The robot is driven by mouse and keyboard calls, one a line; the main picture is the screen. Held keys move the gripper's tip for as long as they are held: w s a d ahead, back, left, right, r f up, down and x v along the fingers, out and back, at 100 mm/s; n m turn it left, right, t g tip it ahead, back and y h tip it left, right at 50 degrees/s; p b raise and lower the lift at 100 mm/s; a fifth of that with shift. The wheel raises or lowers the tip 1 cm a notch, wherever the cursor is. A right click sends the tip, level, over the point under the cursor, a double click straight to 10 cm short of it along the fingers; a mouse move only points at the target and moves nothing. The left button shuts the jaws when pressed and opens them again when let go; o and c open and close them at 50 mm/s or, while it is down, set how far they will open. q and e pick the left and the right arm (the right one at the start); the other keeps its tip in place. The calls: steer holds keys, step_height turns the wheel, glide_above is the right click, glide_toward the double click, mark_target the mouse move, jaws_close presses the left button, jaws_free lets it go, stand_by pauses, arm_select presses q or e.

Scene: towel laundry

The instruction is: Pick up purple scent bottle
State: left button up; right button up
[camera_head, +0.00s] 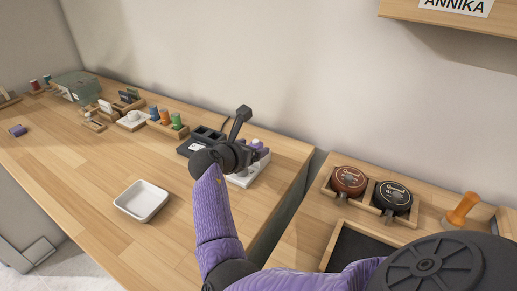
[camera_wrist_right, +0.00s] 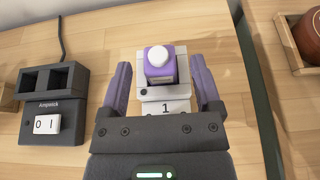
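The purple scent bottle (camera_wrist_right: 160,74) has a white cap and stands upright in a white holder (camera_wrist_right: 151,106) marked "1". In the head view a bit of the purple bottle (camera_head: 257,145) shows past my right gripper (camera_head: 252,152), which hides much of it. In the right wrist view my right gripper (camera_wrist_right: 160,64) is open, with one purple finger on each side of the bottle. Gaps show between the fingers and the bottle. My left gripper is not in view.
A white dish (camera_head: 142,201) sits on the table. Red and black round tins (camera_head: 349,180) lie on a separate counter across a gap. Small wooden holders line the back left.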

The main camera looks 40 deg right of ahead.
steer(key=c, duration=1)
jaws_close()
